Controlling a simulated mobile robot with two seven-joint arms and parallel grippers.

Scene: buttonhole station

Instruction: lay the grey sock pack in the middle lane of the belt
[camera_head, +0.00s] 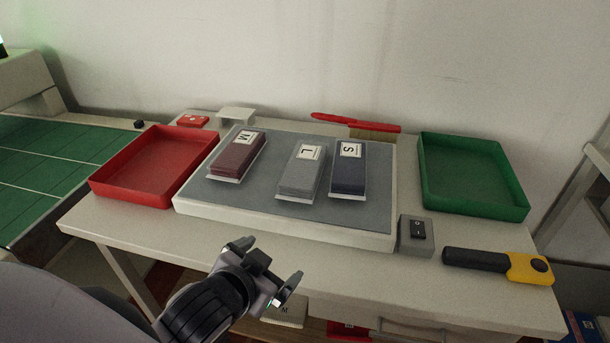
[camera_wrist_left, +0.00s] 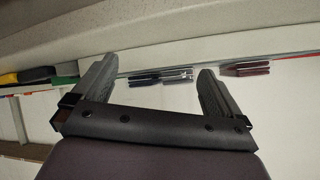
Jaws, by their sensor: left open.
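The grey sock pack (camera_head: 302,172), labelled L, lies on the grey mat of the raised board between a maroon pack marked M (camera_head: 236,156) and a navy pack marked S (camera_head: 348,168). The green belt (camera_head: 45,165), with white lane lines, is at the far left, only partly in frame. My left gripper (camera_head: 268,260) is open and empty, in front of the board's near edge and apart from the packs. In the left wrist view my left gripper (camera_wrist_left: 158,68) has its fingers spread; the grey pack (camera_wrist_left: 178,75) shows small beyond them. My right gripper is not seen.
A red tray (camera_head: 152,170) stands between the board (camera_head: 295,225) and the belt. A green tray (camera_head: 472,180) is on the right. A small grey box (camera_head: 415,243) and a yellow-black tool (camera_head: 500,264) lie at the front right. A red-handled brush (camera_head: 355,123) lies behind the board.

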